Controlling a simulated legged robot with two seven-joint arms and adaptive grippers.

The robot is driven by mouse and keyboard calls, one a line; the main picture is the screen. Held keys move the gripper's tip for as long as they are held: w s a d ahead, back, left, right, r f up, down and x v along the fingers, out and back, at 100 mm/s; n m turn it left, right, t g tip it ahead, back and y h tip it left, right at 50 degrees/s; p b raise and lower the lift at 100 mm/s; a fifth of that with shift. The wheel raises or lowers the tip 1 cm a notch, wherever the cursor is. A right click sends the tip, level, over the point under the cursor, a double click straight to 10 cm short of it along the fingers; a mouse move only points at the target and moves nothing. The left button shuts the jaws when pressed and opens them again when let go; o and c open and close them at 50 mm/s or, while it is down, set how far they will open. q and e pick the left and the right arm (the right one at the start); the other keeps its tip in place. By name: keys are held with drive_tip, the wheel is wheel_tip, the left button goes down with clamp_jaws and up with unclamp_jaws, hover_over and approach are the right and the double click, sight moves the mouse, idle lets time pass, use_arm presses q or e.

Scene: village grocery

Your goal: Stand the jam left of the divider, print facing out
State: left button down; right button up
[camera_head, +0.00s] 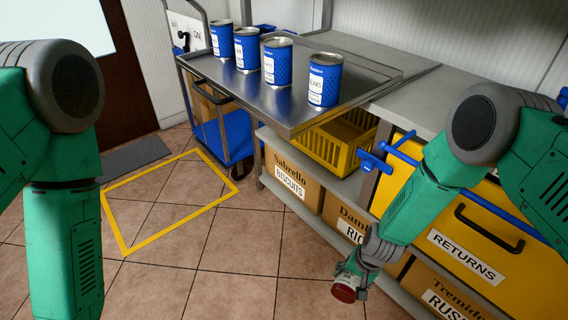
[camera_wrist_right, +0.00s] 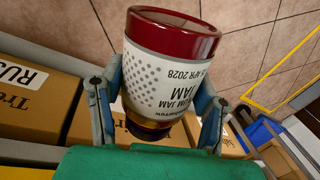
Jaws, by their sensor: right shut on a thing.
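The jam jar (camera_wrist_right: 170,75) has a pale label with grey dots and the word JAM. Its print is upside down in the right wrist view. A wide dark red end points away from my wrist, and a narrower dark, gold-glinting end lies near the palm. My right gripper (camera_wrist_right: 165,100) is shut on it, one finger each side. In the head view the jar (camera_head: 345,289) hangs low before the shelves, tilted, red end toward the lower left. My left arm shows at left, but its gripper is out of view. I cannot make out a divider.
A metal tray (camera_head: 300,119) on the counter bears several blue cans (camera_head: 277,62) in a row. Below are a yellow crate (camera_head: 322,150), cardboard boxes (camera_head: 292,183) and a yellow RETURNS drawer (camera_head: 500,280). A blue cart (camera_head: 228,140) stands behind a yellow floor outline (camera_head: 180,228).

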drive_tip(key=s+d+r+n+p, duration=0.1)
drive_tip(key=s+r+n, duration=0.1)
drive_tip(key=r, duration=0.9)
drive_tip(key=s+d+r+n+p, duration=0.2)
drive_tip(key=r, duration=0.9)
drive_tip(key=s+d+r+n+g+p, duration=0.1)
drive_tip(key=s+d+r+n+p, duration=0.1)
drive_tip(key=r, duration=0.8)
drive_tip(key=shift+s+r, duration=0.3)
drive_tip(key=shift+r, duration=0.1)
drive_tip(key=shift+d, duration=0.1)
